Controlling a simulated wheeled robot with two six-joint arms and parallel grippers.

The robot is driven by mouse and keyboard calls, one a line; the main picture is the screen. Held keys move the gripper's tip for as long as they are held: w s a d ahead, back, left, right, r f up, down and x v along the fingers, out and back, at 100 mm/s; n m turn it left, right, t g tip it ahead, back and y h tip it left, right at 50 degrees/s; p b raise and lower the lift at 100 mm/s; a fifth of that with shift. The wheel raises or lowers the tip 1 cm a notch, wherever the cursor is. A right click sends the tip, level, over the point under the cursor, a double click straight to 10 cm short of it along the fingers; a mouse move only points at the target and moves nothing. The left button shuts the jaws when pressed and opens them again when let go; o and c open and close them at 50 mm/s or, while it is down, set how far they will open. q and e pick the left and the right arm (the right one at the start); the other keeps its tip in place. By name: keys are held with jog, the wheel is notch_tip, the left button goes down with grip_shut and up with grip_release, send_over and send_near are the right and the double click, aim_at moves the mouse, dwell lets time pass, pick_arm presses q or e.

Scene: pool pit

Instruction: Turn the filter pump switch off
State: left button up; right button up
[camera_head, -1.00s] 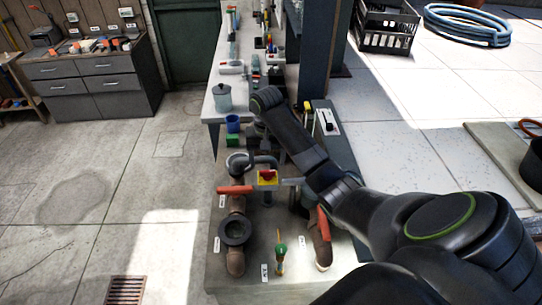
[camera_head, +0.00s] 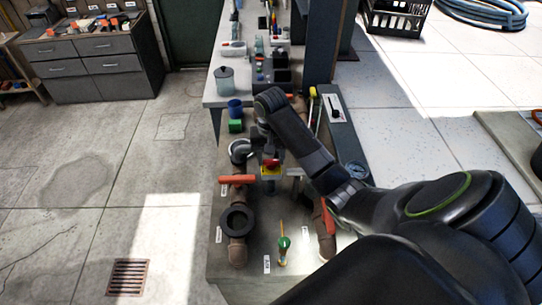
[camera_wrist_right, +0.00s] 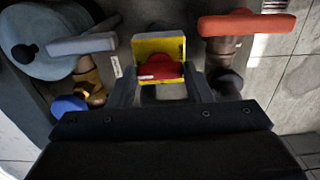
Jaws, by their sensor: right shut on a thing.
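The filter pump switch is a red knob (camera_head: 271,164) on a yellow plate (camera_head: 266,178), among the pipes on the bench. In the right wrist view the red knob (camera_wrist_right: 158,68) sits in front of the yellow plate (camera_wrist_right: 158,43), between my two fingers. My right gripper (camera_head: 270,156) is at the switch, shut on the red knob; it also shows in the right wrist view (camera_wrist_right: 160,80). The fingers partly hide the knob in the head view, and its exact angle is hard to tell there. My left gripper is not in view.
A red-orange handle (camera_head: 238,179) is close left of the switch, and another red handle (camera_head: 327,215) is to the right. A grey handle (camera_wrist_right: 82,44) shows in the wrist view.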

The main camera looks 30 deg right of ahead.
jog(key=shift+c, duration=0.5)
jog(key=shift+n, duration=1.4)
jog(key=n, duration=0.6)
jog(key=shift+r, duration=0.1)
jog(key=n, duration=0.4)
jog(key=shift+n, duration=0.4)
jog(key=n, duration=0.4)
jog(key=shift+n, duration=0.3)
jog(key=o, duration=1)
